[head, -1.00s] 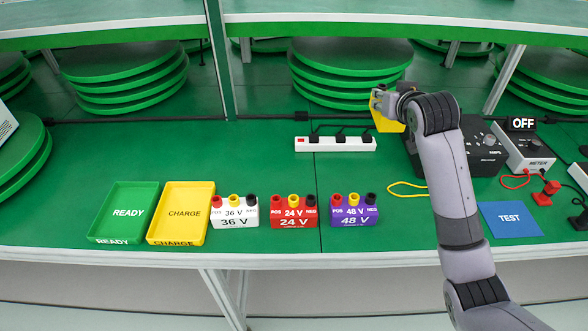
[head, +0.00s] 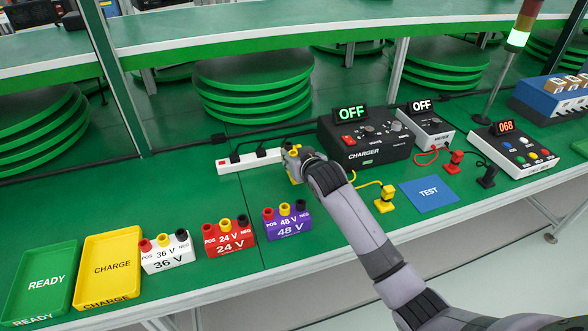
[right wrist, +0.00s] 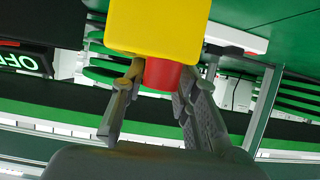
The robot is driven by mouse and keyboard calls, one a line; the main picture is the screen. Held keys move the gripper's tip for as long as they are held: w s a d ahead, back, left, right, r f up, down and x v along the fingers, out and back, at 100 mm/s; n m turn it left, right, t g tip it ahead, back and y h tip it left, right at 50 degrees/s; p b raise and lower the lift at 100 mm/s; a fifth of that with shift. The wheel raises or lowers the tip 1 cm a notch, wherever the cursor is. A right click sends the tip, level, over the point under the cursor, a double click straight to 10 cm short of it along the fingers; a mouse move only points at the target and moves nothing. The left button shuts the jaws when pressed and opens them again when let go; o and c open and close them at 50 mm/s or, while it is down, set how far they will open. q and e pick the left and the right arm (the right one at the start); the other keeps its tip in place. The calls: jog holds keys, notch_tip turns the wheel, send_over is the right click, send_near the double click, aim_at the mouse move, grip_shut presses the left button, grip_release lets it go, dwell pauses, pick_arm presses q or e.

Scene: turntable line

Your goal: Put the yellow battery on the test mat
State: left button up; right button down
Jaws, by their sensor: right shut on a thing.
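The yellow battery shows in the right wrist view (right wrist: 158,28) as a yellow block with a red terminal, held between the fingers of my right gripper (right wrist: 160,88). In the head view my right gripper (head: 291,166) is in the air by the right end of the white power strip, and it hides nearly all of the battery. The blue test mat (head: 430,205), marked TEST, lies flat and bare to the right of my right arm. My left gripper is not in view.
The charger (head: 362,146) reads OFF; the meter (head: 425,127) stands behind the mat. A yellow plug (head: 384,199) is left of the mat, with red and black plugs behind and right. White, red and purple batteries and the READY (head: 68,254) and CHARGE (head: 135,240) trays stand left.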

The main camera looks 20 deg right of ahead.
jog(key=shift+f, duration=1.95)
jog(key=shift+f, duration=0.2)
jog(key=c, duration=1.2)
grip_release()
jog(key=shift+f, duration=0.1)
jog(key=shift+c, duration=0.2)
